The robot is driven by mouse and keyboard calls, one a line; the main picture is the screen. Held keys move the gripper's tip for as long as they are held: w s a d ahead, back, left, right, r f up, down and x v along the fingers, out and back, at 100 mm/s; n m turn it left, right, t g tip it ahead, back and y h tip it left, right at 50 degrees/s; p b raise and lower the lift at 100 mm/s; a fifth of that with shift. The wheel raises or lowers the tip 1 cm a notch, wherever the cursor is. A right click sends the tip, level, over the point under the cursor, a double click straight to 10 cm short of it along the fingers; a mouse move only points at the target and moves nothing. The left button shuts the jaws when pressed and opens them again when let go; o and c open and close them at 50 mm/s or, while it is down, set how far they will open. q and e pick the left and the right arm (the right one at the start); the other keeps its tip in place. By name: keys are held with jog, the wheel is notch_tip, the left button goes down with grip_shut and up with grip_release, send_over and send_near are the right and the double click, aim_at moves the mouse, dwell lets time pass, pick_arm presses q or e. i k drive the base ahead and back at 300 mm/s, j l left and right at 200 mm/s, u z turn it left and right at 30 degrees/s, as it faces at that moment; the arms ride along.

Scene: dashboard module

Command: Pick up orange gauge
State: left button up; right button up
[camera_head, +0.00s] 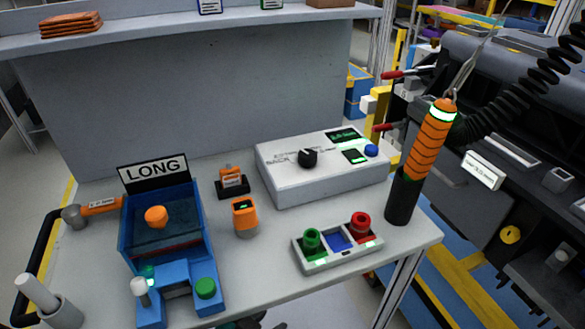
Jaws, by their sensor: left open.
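An orange gauge (245,216) with a small dark screen stands upright on the grey table, right of the blue box. It has a grey lower end. A smaller orange piece (231,176) sits on a black base just behind it. A dark shape at the bottom edge appears to be part of my left gripper (246,321). It is cut off by the frame, below the table's front edge and apart from the gauge. Nothing is seen held in it. My right gripper is not in view.
A blue box (190,254) with a LONG sign stands left. A white control box (318,180) is behind right, and a tray (340,256) with green and red pieces is front right. An orange-handled tool (426,142) stands in a black holder. A hammer (92,208) lies left.

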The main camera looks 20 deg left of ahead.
aim_at(244, 218)
jog(key=z, duration=1.3)
jog(key=u, duration=1.3)
jog(key=k+u, duration=0.1)
jog(key=u, duration=0.4)
jog(key=k+l+u, duration=0.1)
jog(key=u, duration=0.4)
jog(key=i+j, duration=0.1)
jog(key=i, duration=0.1)
